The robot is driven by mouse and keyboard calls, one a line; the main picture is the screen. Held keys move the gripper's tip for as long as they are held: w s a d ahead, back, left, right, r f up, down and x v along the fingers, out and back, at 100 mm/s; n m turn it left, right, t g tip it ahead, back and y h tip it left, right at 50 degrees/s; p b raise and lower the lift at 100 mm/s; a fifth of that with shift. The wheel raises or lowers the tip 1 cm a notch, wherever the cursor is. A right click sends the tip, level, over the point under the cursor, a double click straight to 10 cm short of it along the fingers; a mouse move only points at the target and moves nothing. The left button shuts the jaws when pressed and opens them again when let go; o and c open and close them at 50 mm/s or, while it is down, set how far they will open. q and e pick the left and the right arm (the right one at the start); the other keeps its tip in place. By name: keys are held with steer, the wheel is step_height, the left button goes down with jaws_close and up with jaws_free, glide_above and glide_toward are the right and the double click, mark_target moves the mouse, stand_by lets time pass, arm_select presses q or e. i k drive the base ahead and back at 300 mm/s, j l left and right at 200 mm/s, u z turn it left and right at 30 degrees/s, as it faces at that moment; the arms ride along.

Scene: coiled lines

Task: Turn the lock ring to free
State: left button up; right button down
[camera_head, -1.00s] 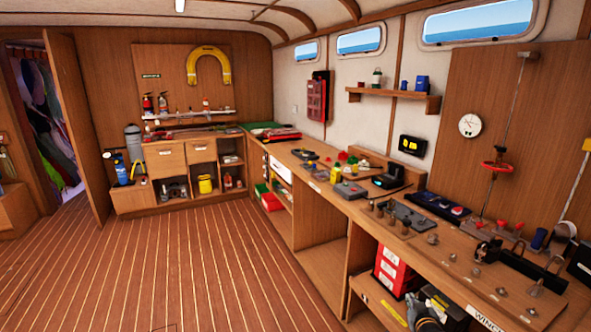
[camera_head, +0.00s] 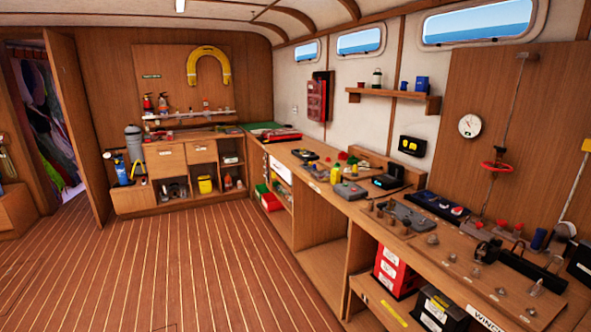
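A red ring-shaped piece (camera_head: 494,166) sits around a thin upright rod on the wooden panel at the right. It is small in view, and I cannot tell whether it is the lock ring or how it is turned. Several small metal fittings and knobs stand on the workbench (camera_head: 462,272) below it, too small to tell apart. Neither of my grippers is in view.
The long workbench runs along the right wall, crowded with tools and fittings. Red boxes (camera_head: 394,272) and a black box (camera_head: 436,308) stand on the shelf below it. The plank floor (camera_head: 200,265) is clear. A locker door (camera_head: 78,130) stands open at the left.

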mark_target(499, 150)
steer(key=i+l, duration=0.15)
steer(key=i, duration=0.3)
steer(key=i+l, duration=0.2)
steer(key=i, duration=0.25)
steer(key=i+l+z, duration=0.1)
steer(key=i, duration=0.3)
